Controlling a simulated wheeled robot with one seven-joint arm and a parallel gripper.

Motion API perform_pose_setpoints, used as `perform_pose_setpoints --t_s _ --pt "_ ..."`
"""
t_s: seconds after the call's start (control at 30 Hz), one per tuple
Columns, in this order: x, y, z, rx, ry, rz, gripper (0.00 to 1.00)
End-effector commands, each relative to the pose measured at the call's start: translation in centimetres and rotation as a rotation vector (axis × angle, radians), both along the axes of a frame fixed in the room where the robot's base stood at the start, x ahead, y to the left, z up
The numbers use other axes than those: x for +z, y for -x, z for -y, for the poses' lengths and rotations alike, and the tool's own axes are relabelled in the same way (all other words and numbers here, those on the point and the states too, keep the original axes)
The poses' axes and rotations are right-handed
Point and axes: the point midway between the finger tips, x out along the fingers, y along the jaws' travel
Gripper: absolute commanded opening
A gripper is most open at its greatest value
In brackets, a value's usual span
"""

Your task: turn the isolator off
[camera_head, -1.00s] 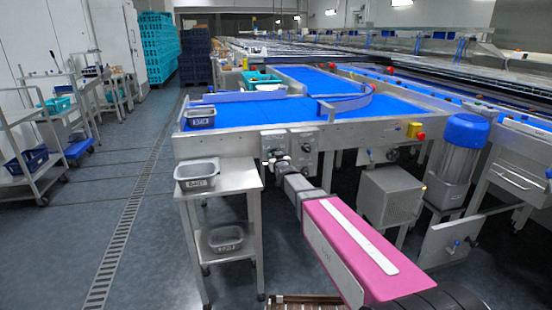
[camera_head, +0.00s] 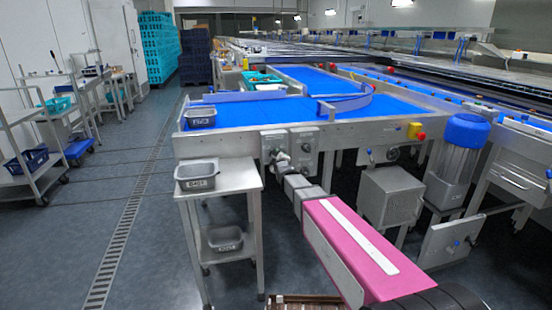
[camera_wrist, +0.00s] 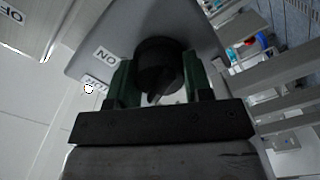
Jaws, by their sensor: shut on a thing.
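The isolator is a grey box (camera_wrist: 120,35) with a black rotary knob (camera_wrist: 160,62), seen close up in the wrist view. My gripper (camera_wrist: 160,85) is shut on the knob, with one green finger on each side of it. A white label (camera_wrist: 107,54) reading ON, upside down, sits left of the knob. A second label (camera_wrist: 96,84) below it is partly hidden. The knob's exact angle is hard to tell behind the fingers. In the head view my gripper (camera_head: 281,160) is at the left of two grey boxes on the conveyor's front side.
The second grey box (camera_head: 304,139) is just to the right. Another panel (camera_wrist: 25,25) with an OFF label shows in the wrist view. A steel stand (camera_head: 238,178) with grey tubs is close on the left. The blue conveyor (camera_head: 250,117) lies behind.

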Motion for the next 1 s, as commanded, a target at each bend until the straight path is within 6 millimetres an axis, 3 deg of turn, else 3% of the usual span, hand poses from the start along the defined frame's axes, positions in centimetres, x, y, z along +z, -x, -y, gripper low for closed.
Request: perform_pose_setpoints --t_s 0.4,1.0 --pt "-0.06 0.06 -0.03 0.000 0.263 0.075 0.22" --pt "-0.08 0.07 -0.04 0.001 0.342 0.096 0.22"
